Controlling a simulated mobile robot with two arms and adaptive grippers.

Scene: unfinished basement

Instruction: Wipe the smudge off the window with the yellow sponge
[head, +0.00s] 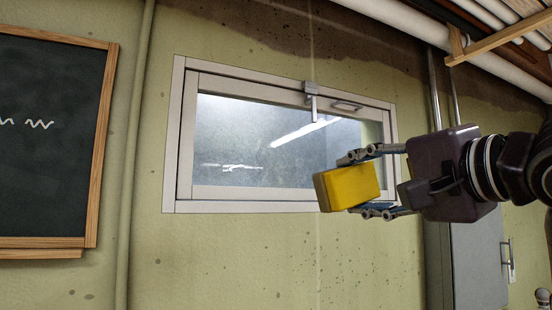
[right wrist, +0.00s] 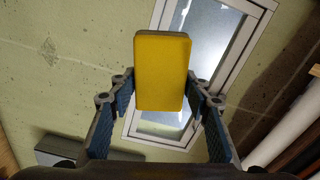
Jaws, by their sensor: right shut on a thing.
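The yellow sponge (head: 346,187) is held between the fingers of my right gripper (head: 368,184), in front of the lower right part of the window frame. In the right wrist view the sponge (right wrist: 162,72) stands between the two fingers and hides part of the window (right wrist: 216,45). The window (head: 250,145) is a white-framed pane high on the wall. A whitish streak (head: 232,167) shows low on the left of the glass; I cannot tell whether it is the smudge or a reflection. A brighter slanted streak (head: 305,130) looks like a reflection. My left gripper is not in view.
A latch (head: 312,100) sits at the window's top edge, with a handle to its right. A chalkboard (head: 50,140) hangs at the left. A grey cabinet (head: 478,260) stands below my right arm. Pipes (head: 400,20) run along the ceiling.

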